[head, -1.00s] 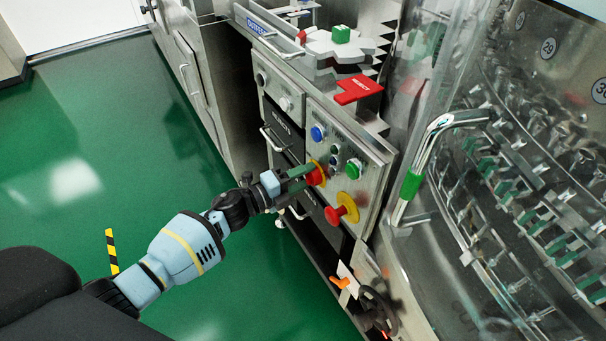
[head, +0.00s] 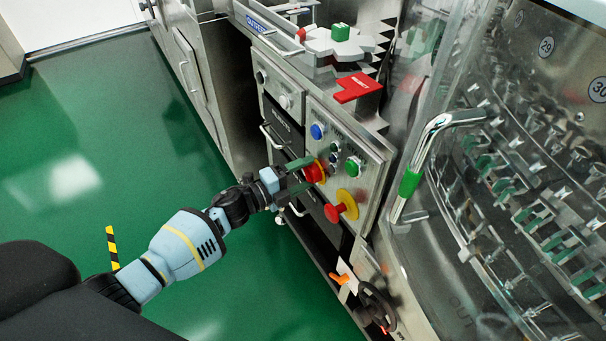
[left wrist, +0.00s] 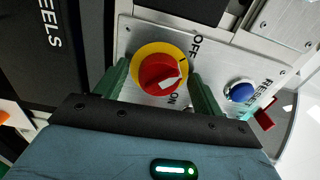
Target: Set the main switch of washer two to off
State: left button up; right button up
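The main switch is a red rotary knob (head: 314,172) on a yellow disc, on the grey control panel (head: 376,178). In the left wrist view the knob (left wrist: 160,73) sits between the labels OFF and ON, and its white mark is on the side towards ON. My left gripper (head: 299,176) is at the knob. Its two green fingers stand apart, one on each side of the knob in the left wrist view (left wrist: 157,76), with small gaps visible. Whether either finger touches the knob is unclear. My right gripper is not in view.
A second red button (head: 334,212) on a yellow disc sits just below right. A blue RESET button (left wrist: 240,92) and a green button (head: 352,167) are close by. A bent metal handle (head: 428,150) with a green band stands at the right. Green floor is open at left.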

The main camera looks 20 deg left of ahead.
pick_arm(q)
jog(key=v, duration=0.7)
jog(key=shift+s+a, duration=0.25)
jog(key=shift+s, duration=0.1)
dwell(0.4)
